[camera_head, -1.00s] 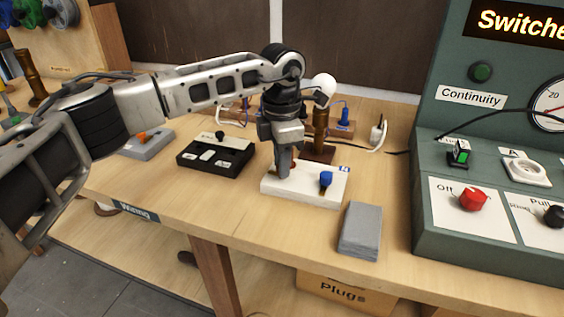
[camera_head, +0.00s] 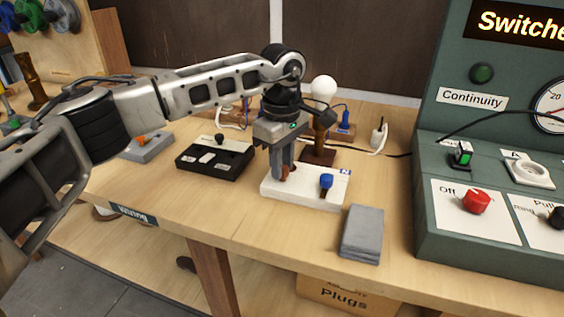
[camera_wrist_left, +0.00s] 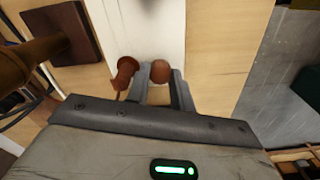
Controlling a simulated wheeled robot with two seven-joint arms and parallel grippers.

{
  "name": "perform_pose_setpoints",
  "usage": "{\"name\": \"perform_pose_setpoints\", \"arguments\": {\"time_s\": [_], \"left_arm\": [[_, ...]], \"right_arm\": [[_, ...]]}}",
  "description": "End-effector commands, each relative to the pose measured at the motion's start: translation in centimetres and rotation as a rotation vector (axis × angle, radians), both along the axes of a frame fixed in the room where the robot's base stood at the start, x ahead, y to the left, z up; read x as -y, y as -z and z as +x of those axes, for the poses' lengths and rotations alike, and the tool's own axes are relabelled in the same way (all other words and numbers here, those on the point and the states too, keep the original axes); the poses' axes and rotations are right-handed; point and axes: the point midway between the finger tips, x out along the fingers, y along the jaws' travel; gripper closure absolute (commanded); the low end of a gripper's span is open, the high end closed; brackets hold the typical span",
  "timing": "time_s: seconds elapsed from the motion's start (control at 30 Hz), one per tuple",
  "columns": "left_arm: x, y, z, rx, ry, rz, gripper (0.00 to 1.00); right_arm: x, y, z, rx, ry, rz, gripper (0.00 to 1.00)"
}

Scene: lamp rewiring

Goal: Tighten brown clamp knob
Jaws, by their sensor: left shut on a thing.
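The brown clamp knob (camera_head: 285,171) is on the left part of a white block (camera_head: 306,195) on the bench. My left gripper (camera_head: 282,174) points down over it, its two fingers on either side of the knob and shut on it. In the left wrist view the rounded brown knob (camera_wrist_left: 160,71) sits between the fingertips. A second brown piece (camera_wrist_left: 125,71) is just outside the left finger in that view. A blue knob (camera_head: 326,181) stands on the same block, to the right and clear of the fingers. My right gripper is not in view.
A lamp with a white bulb (camera_head: 324,88) stands just behind the block. A black box (camera_head: 215,157) lies to the left and a grey block (camera_head: 361,234) at the front right. The green switch panel (camera_head: 470,262) bounds the right side. Bench front is mostly clear.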

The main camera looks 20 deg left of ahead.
Motion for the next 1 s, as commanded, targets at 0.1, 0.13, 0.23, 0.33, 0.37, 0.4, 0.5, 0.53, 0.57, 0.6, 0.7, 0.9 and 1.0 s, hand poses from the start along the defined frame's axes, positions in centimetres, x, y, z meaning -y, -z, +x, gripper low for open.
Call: {"name": "perform_pose_setpoints", "arguments": {"time_s": [0.1, 0.13, 0.23, 0.33, 0.37, 0.4, 0.5, 0.53, 0.57, 0.6, 0.7, 0.9, 1.0], "left_arm": [[0.02, -0.27, 0.14, 0.006, 0.109, -0.004, 1.0], [0.03, -0.28, 0.15, 0.006, 0.137, -0.004, 1.0], [0.03, -0.29, 0.16, 0.006, 0.226, -0.004, 1.0], [0.04, -0.3, 0.18, 0.006, 0.31, -0.004, 1.0], [0.04, -0.3, 0.18, 0.006, 0.333, -0.003, 1.0], [0.05, -0.31, 0.19, 0.006, 0.362, -0.003, 1.0], [0.05, -0.32, 0.19, 0.007, 0.429, -0.003, 1.0], [0.05, -0.32, 0.19, 0.007, 0.445, -0.003, 1.0], [0.05, -0.32, 0.19, 0.007, 0.462, -0.003, 1.0], [0.06, -0.33, 0.2, 0.007, 0.482, -0.003, 1.0], [0.06, -0.33, 0.2, 0.007, 0.524, -0.003, 1.0], [0.06, -0.35, 0.21, 0.007, 0.573, -0.002, 1.0], [0.06, -0.35, 0.21, 0.007, 0.583, -0.002, 1.0]], "right_arm": [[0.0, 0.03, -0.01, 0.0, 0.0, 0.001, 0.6], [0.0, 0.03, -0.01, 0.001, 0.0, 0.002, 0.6], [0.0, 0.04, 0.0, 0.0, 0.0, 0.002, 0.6], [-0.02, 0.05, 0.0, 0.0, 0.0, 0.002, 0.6], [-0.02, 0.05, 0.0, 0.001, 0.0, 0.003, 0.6], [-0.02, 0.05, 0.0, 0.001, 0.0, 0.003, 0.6], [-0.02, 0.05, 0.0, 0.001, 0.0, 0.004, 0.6], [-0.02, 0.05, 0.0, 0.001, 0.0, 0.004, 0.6], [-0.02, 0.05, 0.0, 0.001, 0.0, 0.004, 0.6], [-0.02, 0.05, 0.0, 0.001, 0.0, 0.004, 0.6], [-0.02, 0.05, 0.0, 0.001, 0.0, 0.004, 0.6], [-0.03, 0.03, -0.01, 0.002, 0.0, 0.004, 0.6], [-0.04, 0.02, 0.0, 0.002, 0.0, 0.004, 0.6]]}}
